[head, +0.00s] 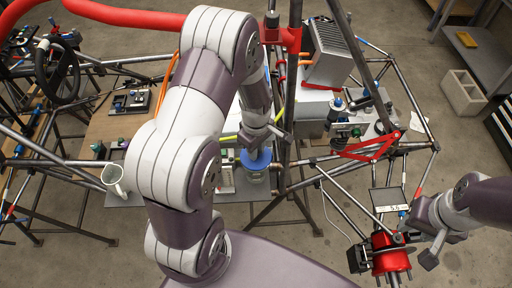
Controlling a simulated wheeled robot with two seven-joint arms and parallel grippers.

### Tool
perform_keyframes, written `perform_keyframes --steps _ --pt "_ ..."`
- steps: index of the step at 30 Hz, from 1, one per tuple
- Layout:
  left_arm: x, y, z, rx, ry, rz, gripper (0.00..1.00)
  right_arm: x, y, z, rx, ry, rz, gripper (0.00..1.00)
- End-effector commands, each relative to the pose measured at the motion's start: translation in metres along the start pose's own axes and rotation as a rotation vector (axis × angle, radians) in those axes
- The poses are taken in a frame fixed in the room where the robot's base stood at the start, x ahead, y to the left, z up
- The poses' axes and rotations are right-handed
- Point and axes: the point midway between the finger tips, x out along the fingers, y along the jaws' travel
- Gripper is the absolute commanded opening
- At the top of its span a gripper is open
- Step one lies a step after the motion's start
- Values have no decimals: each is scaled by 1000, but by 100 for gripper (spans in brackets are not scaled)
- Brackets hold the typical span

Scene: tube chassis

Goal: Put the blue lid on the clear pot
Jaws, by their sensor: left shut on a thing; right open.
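The blue lid (255,160) is a round disc near the middle of the head view. My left gripper (257,148) comes down over it from above and is shut on it; the fingertips are small and partly hidden. The clear pot (257,177) stands directly below the lid on the grey shelf, and the lid hides its top. I cannot tell whether the lid touches the rim. My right gripper (418,249) is open at the lower right, far from the pot, beside a red part.
A tube frame (262,195) surrounds the shelf. A pale mug (114,179) stands at the left, and a red bracket (370,148) lies right of the pot. The red part (390,258) with a small display is near my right gripper. Floor at the far right is partly clear.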

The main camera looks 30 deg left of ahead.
Motion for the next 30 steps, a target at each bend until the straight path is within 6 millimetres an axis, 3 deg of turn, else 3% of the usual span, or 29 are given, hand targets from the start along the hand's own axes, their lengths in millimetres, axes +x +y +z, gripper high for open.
perform_keyframes --steps 15,16,17,26,30 --pt "11 0 0 0 0 0 0 8 0 1 0 0 0 43" --pt "11 0 0 0 0 0 25 8 0 1 0 0 0 43" --pt "11 0 0 0 0 0 32 7 0 1 0 0 0 43" --pt "10 0 0 0 0 0 32 6 0 1 0 0 0 43" --pt "-1 0 0 0 0 0 32 -3 0 0 0 0 0 43"
